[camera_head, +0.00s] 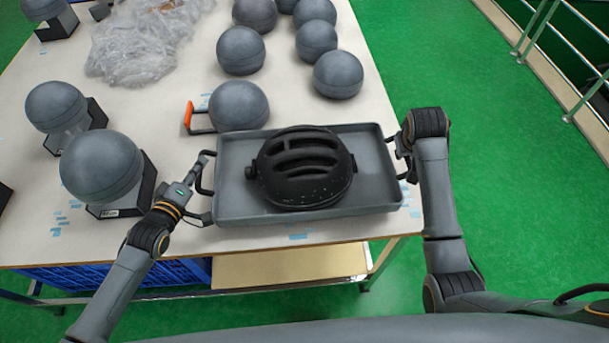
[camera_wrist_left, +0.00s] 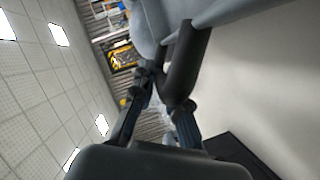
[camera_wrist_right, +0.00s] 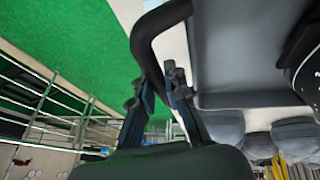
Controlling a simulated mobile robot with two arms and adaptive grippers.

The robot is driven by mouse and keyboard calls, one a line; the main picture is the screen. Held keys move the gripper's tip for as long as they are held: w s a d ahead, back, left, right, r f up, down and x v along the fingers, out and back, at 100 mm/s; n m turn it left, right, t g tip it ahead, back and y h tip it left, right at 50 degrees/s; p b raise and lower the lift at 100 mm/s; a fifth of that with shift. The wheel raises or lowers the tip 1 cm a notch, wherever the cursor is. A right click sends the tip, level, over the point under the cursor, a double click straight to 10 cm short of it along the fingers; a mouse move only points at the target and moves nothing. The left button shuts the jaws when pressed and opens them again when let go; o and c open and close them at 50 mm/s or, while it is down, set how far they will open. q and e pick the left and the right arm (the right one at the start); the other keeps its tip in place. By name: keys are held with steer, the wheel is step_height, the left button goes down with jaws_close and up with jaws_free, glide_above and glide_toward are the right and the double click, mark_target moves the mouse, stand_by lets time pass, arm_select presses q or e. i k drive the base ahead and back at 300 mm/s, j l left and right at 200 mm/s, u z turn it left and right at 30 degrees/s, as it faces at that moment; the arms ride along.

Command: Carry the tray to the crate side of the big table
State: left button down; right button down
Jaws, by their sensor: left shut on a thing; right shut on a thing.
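The grey tray (camera_head: 235,205) is at the near edge of the big table (camera_head: 185,245), with a black helmet (camera_head: 305,168) lying in it. My left gripper (camera_head: 204,175) is shut on the tray's left handle; the black handle (camera_wrist_left: 186,62) shows between its fingers in the left wrist view. My right gripper (camera_head: 403,150) is shut on the tray's right handle; that handle (camera_wrist_right: 150,45) runs into its fingers in the right wrist view. I cannot tell whether the tray rests on the table or is slightly above it. No crate is clear on the tabletop.
Grey spheres on black stands (camera_head: 100,165) are left of the tray. A grey ball (camera_head: 238,106) beside an orange-ended frame (camera_head: 188,115) is just behind it. Several balls (camera_head: 338,75) and clear plastic wrap (camera_head: 135,50) lie farther back. Blue crates (camera_head: 90,275) are under the table. Green floor (camera_head: 480,150) is open at right.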

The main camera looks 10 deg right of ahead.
mark_target(28, 90)
steer(key=j+z, duration=0.1)
steer(key=z, duration=0.3)
steer(key=k+z, duration=0.15)
steer(key=z, duration=0.25)
steer(key=j+z, duration=0.1)
steer(key=z, duration=0.35)
steer(key=k+z, duration=0.15)
steer(key=z, duration=0.25)
steer(key=k+z, duration=0.1)
steer(key=z, duration=0.3)
steer(key=k+j+z, duration=0.2)
steer(key=k+z, duration=0.6)
steer(key=k, duration=0.2)
steer(key=k+z, duration=0.2)
steer(key=k, duration=2.1)
steer(key=k+z, duration=0.25)
steer(key=k, duration=0.15)
steer(key=k+l+z, duration=0.5)
steer(key=k, duration=0.25)
steer(key=k+j+z, duration=0.15)
steer(key=k+z, duration=0.55)
steer(key=z, duration=0.15)
steer(key=k+z, duration=0.4)
